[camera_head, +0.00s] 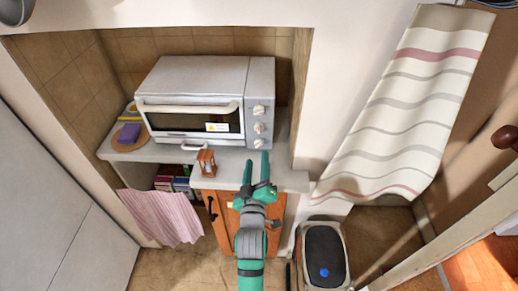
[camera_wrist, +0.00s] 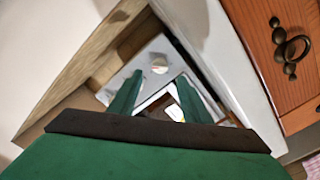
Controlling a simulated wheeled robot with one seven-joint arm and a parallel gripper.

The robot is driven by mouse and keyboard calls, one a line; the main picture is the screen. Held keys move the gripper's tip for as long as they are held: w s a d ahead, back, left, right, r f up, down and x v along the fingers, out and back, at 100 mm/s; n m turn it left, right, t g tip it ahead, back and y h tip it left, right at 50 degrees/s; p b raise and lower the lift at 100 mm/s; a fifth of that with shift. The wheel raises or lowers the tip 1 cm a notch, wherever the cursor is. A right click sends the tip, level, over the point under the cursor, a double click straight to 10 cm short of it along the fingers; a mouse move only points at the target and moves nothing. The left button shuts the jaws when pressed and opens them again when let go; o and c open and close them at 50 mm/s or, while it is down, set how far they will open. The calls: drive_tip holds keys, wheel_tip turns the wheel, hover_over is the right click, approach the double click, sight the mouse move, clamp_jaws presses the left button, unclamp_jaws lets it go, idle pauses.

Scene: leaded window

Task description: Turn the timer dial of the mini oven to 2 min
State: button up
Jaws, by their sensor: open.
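The mini oven (camera_head: 195,75) is a white box with a glass door and a long handle, standing on a counter in a wall niche. Its right front panel carries three round dials in a column: top (camera_head: 259,110), middle (camera_head: 259,128) and bottom (camera_head: 258,143). Their markings are too small to read, so I cannot tell the timer's setting. My gripper (camera_head: 256,160) is open and empty, below and in front of the dials, apart from them. In the wrist view its two green fingers (camera_wrist: 160,84) point towards a pale surface with a small round shape.
A small wooden lantern (camera_head: 206,162) stands on the counter's front edge, left of my gripper. A purple sponge (camera_head: 129,133) lies at the left. An orange wooden cabinet (camera_head: 228,212) is below. A striped cloth (camera_head: 415,100) hangs at right; a bin (camera_head: 325,255) stands on the floor.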

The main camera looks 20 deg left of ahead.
sight(258, 146)
drive_tip(key=x, duration=0.5)
drive_tip(key=shift+a, duration=0.1)
drive_tip(key=shift+w, duration=0.6)
drive_tip(key=shift+c, duration=0.6)
drive_tip(key=c, duration=0.9)
